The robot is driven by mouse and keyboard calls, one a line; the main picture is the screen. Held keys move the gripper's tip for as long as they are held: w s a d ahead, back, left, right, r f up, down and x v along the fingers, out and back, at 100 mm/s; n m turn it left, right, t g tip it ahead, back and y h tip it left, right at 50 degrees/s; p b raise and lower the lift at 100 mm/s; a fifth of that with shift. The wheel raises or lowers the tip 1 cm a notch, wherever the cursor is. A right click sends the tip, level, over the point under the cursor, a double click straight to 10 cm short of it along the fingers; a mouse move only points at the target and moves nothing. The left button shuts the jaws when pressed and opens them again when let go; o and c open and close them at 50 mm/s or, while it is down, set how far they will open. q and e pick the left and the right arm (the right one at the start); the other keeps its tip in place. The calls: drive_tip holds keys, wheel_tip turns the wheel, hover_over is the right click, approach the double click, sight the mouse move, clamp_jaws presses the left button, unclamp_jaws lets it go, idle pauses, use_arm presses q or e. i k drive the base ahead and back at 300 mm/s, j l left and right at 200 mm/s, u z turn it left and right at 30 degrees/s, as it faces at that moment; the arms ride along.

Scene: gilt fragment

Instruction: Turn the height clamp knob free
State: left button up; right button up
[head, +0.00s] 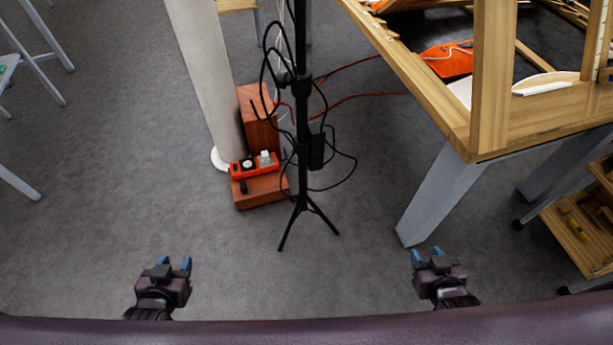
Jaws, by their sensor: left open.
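A thin black tripod stand (302,160) stands upright on the floor in the middle of the head view, its legs spread. A dark collar (302,86) sits on its pole, but I cannot clearly make out the clamp knob among the cables. My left gripper (175,262) is at the lower left, open and empty, apart from the stand. My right gripper (426,253) is at the lower right, its blue fingertips spread and nothing between them, also apart from the stand.
Black cables (268,70) loop around the pole. An orange power strip (254,165) lies on a reddish-brown block beside a pale column (205,75). A wooden workbench (545,128) with grey legs stands at right. Grey floor (120,190) is clear at left.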

sight(282, 78)
drive_tip(key=i+j+z, duration=0.2)
drive_tip(key=j, duration=0.2)
drive_tip(key=i+j+z, duration=0.25)
drive_tip(key=j, duration=0.2)
drive_tip(key=j+z, duration=0.2)
drive_tip(key=j, duration=0.25)
drive_tip(key=j+z, duration=0.25)
drive_tip(key=j, duration=0.25)
drive_tip(key=i, duration=0.05)
